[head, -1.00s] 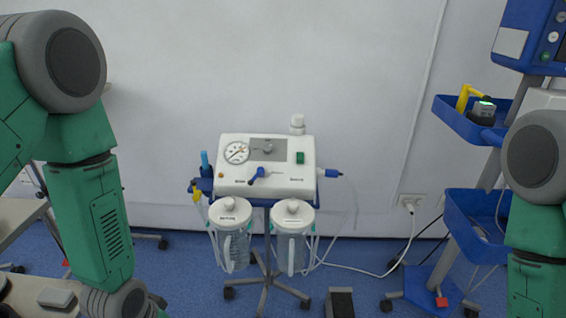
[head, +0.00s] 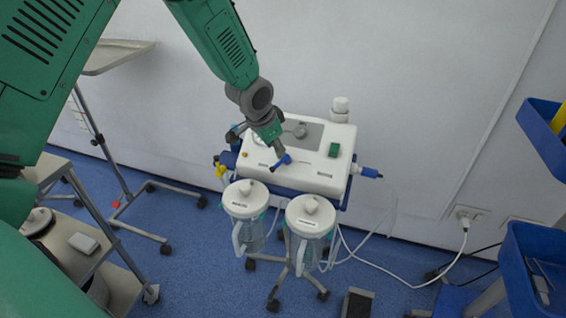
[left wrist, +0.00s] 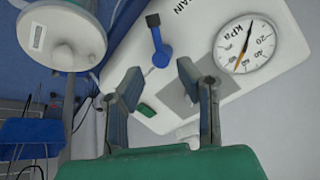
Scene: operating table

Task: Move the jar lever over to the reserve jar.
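The blue jar lever (head: 281,163) sits on the front part of the white suction unit's top (head: 325,172). Its handle slants to the lower left in the head view. In the left wrist view the lever (left wrist: 158,45) points up, near a partly hidden label ending in "AIN". My left gripper (head: 278,152) is just above the lever. The left wrist view shows its fingers (left wrist: 157,80) apart and empty, with the lever beyond the gap between the tips. Two lidded jars, a left one (head: 245,198) and a right one (head: 310,215), hang in front; their labels are too small to read. My right gripper is out of view.
A pressure gauge (left wrist: 248,45) and a green switch (head: 334,150) are on the unit's top near the lever. A blue-shelved cart (head: 535,250) stands at the right. A metal trolley (head: 95,245) stands at the left. A cable runs to the wall socket.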

